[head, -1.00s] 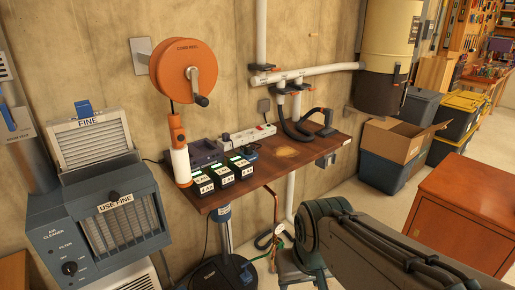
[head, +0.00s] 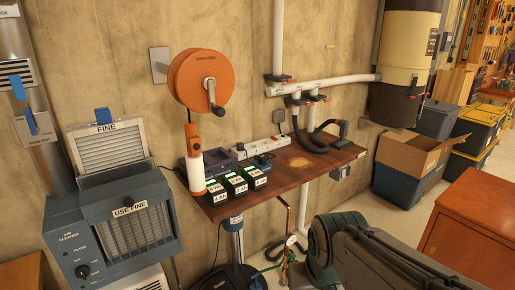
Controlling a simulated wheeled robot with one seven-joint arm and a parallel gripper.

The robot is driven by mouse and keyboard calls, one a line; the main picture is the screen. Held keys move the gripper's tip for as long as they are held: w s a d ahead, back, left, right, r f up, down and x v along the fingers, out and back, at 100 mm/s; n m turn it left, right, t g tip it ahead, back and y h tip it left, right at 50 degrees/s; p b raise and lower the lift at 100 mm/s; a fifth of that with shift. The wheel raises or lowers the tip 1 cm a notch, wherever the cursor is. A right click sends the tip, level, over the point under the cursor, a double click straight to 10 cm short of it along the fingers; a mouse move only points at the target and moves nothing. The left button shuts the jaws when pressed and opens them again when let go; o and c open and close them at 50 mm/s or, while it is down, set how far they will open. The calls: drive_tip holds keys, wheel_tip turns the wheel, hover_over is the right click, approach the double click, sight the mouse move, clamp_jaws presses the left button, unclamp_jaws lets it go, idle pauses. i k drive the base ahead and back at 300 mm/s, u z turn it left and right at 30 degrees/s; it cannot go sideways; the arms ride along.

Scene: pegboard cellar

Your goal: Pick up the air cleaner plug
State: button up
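The air cleaner (head: 125,230) stands at the lower left, a blue-grey box with a grille, a "USE FINE" label and a knob. A white power strip (head: 262,146) lies at the back of the wooden bench (head: 305,180). A dark blue plug-like piece (head: 262,159) lies in front of the strip; I cannot tell whether it is the air cleaner plug. A thin dark cord runs from near the air cleaner towards the bench. My green-grey arm fills the lower right, but my gripper is out of view.
Several labelled dark blocks (head: 235,186) and an orange-and-white tool (head: 195,165) crowd the bench's left end. An orange cord reel (head: 201,80) hangs above. An orange-brown cabinet (head: 470,230) stands at right.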

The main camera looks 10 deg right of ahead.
sight(262, 159)
drive_tip(key=z, duration=0.1)
drive_tip(key=i, duration=0.3)
drive_tip(key=z, duration=0.65)
drive_tip(key=i, duration=1.85)
drive_tip(key=u, duration=0.35)
